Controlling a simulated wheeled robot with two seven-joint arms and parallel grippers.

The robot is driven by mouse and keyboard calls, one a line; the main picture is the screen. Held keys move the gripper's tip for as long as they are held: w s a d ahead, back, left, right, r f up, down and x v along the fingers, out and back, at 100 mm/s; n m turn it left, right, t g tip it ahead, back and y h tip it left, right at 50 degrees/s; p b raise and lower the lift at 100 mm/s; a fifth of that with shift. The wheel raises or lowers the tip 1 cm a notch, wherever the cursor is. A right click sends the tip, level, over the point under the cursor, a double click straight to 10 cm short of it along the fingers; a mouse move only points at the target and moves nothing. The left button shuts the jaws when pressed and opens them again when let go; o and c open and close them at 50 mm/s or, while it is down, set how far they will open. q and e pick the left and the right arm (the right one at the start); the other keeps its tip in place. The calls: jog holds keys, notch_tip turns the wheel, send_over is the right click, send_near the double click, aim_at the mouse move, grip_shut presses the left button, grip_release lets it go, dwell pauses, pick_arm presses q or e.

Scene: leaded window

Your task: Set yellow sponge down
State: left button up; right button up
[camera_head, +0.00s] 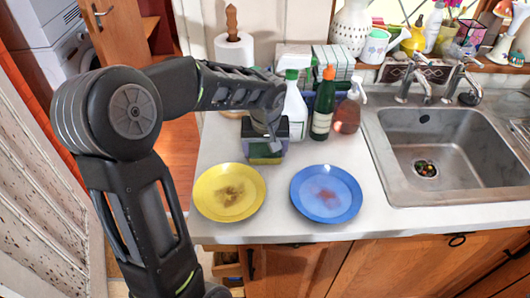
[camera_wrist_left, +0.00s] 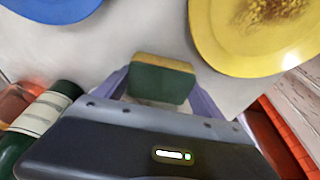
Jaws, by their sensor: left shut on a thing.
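My left gripper (camera_head: 265,146) is shut on the yellow sponge (camera_head: 265,153), which has a green scouring side. The sponge also shows between the purple fingers in the left wrist view (camera_wrist_left: 160,79). It is over the white counter (camera_head: 275,226), behind the two plates; I cannot tell whether it touches the counter. A yellow plate (camera_head: 230,192) with a brown stain lies at front left, and a blue plate (camera_head: 326,194) with a reddish stain lies to its right. My right gripper is not in view.
A white spray bottle (camera_head: 294,108), a green bottle (camera_head: 323,108) and a reddish soap bottle (camera_head: 348,112) stand close behind and right of the sponge. A paper towel roll (camera_head: 234,52) stands at the back left. The metal sink (camera_head: 445,150) is on the right.

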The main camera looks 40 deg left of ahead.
aim_at(265, 150)
pick_arm(q)
jog(key=shift+c, duration=0.8)
notch_tip(265, 150, up, 10)
jog(key=shift+b, duration=0.45)
